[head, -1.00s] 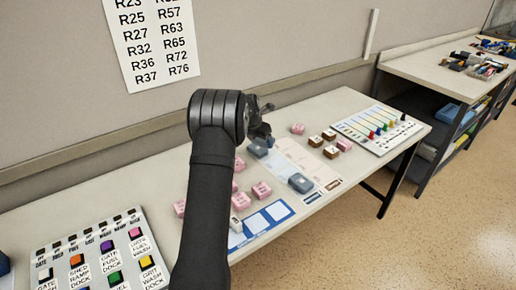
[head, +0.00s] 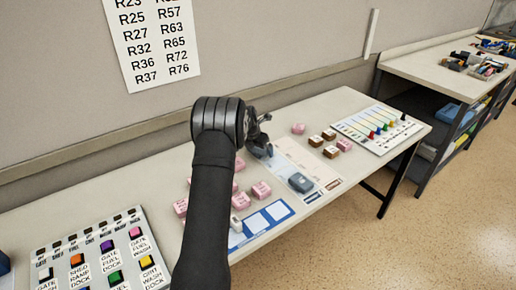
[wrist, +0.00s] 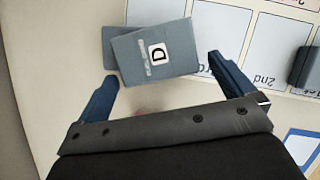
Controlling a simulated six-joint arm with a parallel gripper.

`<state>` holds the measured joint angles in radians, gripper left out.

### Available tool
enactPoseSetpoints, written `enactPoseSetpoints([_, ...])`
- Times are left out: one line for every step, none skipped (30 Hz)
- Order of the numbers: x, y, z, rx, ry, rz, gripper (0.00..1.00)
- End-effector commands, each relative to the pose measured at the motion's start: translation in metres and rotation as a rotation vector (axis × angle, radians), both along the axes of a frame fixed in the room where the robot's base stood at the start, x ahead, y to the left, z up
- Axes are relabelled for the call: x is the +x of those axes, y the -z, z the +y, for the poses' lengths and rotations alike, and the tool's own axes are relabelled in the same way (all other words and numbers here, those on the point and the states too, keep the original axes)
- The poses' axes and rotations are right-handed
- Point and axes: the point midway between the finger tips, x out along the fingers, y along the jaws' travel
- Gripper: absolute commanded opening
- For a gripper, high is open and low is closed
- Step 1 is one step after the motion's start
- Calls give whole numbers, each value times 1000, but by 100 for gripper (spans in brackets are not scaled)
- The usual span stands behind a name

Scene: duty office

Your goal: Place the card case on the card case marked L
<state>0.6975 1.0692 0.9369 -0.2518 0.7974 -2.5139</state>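In the wrist view a grey-blue card case marked D (wrist: 157,50) lies across a second grey-blue case (wrist: 113,46), turned a little against it. The lower case is mostly covered and its mark is hidden. My gripper (wrist: 161,67) is open, its blue fingertips just short of the D case and set wide to either side. In the head view my gripper (head: 264,138) is low over the far part of the table, covering most of these cases. Another grey-blue case (head: 300,182) lies on the printed sheet; its mark is unreadable. It is probably the dark case (wrist: 306,67) at the wrist view's right edge.
Pink blocks (head: 261,189) lie near a blue-bordered card (head: 263,219). Brown blocks (head: 330,135) stand right of the printed sheet (head: 290,152). A board with coloured pegs (head: 378,128) is at the right end. A button panel (head: 100,250) is at the lower left.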

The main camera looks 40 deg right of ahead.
Motion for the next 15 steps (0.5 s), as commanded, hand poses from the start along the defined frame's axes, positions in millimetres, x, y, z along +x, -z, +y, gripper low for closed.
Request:
enactPoseSetpoints([0, 0, 0, 0, 0, 0, 98])
enactPoseSetpoints([0, 0, 0, 0, 0, 0, 98])
enactPoseSetpoints([0, 0, 0, 0, 0, 0, 98])
enactPoseSetpoints([0, 0, 0, 0, 0, 0, 98])
enactPoseSetpoints([0, 0, 0, 0, 0, 0, 98])
enactPoseSetpoints([0, 0, 0, 0, 0, 0, 98])
enactPoseSetpoints([0, -1, 0, 0, 0, 0, 98])
enactPoseSetpoints([0, -1, 0, 0, 0, 0, 98])
enactPoseSetpoints([0, -3, 0, -1, 0, -1, 98])
enactPoseSetpoints([0, -6, 0, -1, 0, -1, 98])
enactPoseSetpoints([0, -8, 1, -1, 0, -2, 98])
enactPoseSetpoints([0, -13, 2, -2, -1, -3, 98])
enactPoseSetpoints([-1, -17, 4, -2, -1, -3, 98])
enactPoseSetpoints([-2, -21, 6, -2, -1, -3, 98])
enactPoseSetpoints([-3, -27, 8, -2, -1, -3, 98])
